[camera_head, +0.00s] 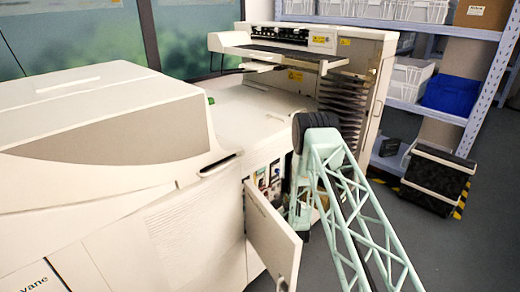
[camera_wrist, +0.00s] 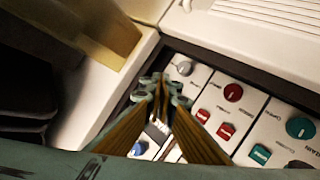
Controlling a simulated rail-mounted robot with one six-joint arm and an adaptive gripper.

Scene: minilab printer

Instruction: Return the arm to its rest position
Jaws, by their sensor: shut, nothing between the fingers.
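My gripper (camera_wrist: 161,88) is shut and empty in the wrist view. Its fingertips are over a control panel (camera_wrist: 208,98) with coloured knobs and buttons; I cannot tell whether they touch it. In the head view my pale green lattice arm (camera_head: 345,190) reaches from the lower right to the printer's open front compartment (camera_head: 266,177). The gripper itself is hidden there behind the arm and the door.
The open cabinet door (camera_head: 272,238) stands out just left of my arm. The large printer (camera_head: 105,130) fills the left. A black-and-cream box (camera_head: 436,180) sits on the floor at right, below shelves (camera_head: 440,112). Grey floor lies open right of the arm.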

